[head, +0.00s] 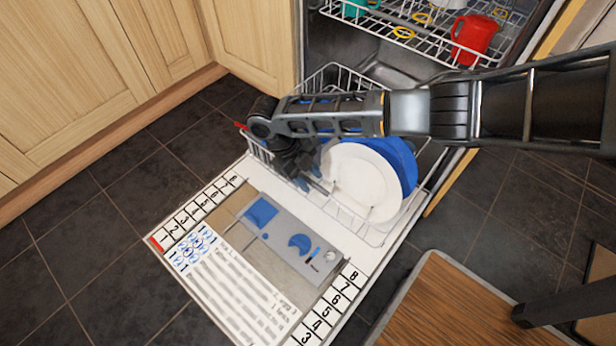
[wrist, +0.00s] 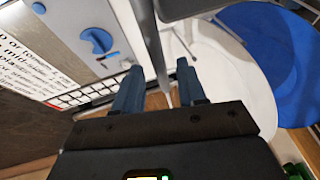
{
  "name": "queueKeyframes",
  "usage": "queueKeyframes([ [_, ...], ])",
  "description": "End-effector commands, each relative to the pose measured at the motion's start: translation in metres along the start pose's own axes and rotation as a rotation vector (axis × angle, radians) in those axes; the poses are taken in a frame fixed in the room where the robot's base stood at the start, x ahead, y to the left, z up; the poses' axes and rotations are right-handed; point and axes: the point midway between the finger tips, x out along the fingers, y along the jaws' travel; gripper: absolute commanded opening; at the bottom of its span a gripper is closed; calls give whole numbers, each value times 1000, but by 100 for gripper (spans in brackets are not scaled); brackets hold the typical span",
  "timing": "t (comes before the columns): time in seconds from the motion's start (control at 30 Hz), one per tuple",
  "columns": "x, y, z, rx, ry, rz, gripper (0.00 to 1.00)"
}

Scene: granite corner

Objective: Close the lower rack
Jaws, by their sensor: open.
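The lower rack (head: 376,232), a white wire basket, stands pulled out over the lowered dishwasher door. It holds a white plate (head: 362,186) and a blue plate (head: 404,160) behind it, both on edge. My gripper (head: 305,183) is at the rack's front side, left of the white plate in the head view, and my arm hides part of the rack. In the wrist view my open gripper (wrist: 158,80) points at the rack's front; a grey wire passes between the fingers in the picture. I cannot tell whether they touch it. The white plate (wrist: 232,85) is just right of the fingers.
The open door (head: 225,265) lies flat below the rack. The upper rack (head: 425,35) is partly out and holds a red mug (head: 474,38) and a teal cup (head: 355,8). Wooden cabinets (head: 85,75) stand left; a wood-topped stool (head: 465,305) is at lower right.

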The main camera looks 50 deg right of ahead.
Motion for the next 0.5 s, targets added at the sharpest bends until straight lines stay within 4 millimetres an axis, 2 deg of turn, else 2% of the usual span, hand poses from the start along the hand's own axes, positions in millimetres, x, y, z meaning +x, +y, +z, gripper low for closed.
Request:
queueKeyframes([
  [0.17,0,0,0,0,0,0,41],
  [0.5,0,0,0,0,0,0,9],
])
